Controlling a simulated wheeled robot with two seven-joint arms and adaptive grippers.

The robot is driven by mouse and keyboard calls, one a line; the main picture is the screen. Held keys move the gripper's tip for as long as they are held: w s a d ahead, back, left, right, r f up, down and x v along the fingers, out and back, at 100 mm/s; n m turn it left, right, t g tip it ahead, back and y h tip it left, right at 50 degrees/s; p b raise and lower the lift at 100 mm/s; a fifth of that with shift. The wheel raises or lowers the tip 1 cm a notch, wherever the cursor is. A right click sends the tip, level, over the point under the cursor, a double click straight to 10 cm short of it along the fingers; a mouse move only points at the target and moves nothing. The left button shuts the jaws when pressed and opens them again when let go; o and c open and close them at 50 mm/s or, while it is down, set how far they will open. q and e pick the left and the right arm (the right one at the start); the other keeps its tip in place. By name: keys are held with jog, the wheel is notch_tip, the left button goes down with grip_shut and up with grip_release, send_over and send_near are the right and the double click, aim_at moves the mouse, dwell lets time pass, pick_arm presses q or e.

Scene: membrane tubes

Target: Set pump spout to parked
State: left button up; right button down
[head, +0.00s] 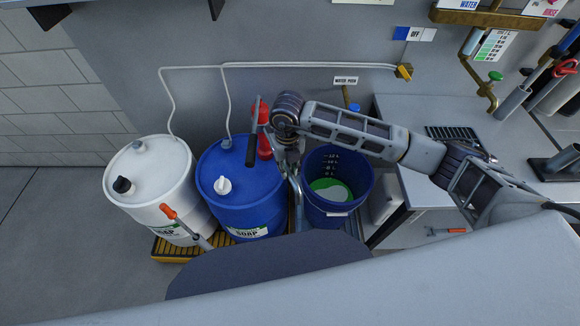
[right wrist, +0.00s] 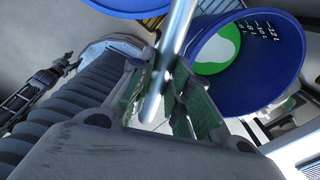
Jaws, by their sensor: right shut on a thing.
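The pump has a red body (head: 264,132) with a dark grey bar beside it, above the blue soap drum (head: 240,190). My right gripper (head: 291,166) is between the drum and the blue bucket (head: 310,210), beside the pump. In the right wrist view, a silver tube that looks like the pump spout (right wrist: 172,62) runs between the green-padded fingers of my right gripper (right wrist: 165,100), which is shut on it. In the head view, my gripper and arm partly hide the spout. The bucket holds green liquid or foam and shows volume marks.
A white drum (head: 150,180) stands left of the blue drum, with an orange-handled tool (head: 180,222) at its front. A grey counter (head: 410,105) with a drain grate is at the right. White hoses (head: 290,65) run along the wall. Open floor lies at the left.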

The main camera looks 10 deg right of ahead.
pick_arm(q)
jog(key=shift+d+f, duration=0.2)
jog(key=shift+d, duration=0.35)
pick_arm(e)
jog(key=shift+s+a+r+m, duration=0.15)
jog(key=shift+a+m, duration=0.45)
jog(key=shift+a, duration=0.55)
pick_arm(q)
jog(key=shift+w+a, duration=0.1)
jog(key=shift+a, duration=0.1)
pick_arm(e)
jog(key=c, duration=1.3)
grip_release()
jog(key=shift+c, duration=0.2)
pick_arm(q)
jog(key=shift+a, duration=0.15)
pick_arm(e)
notch_tip(320, 180, up, 12)
jog(key=shift+d, duration=0.1)
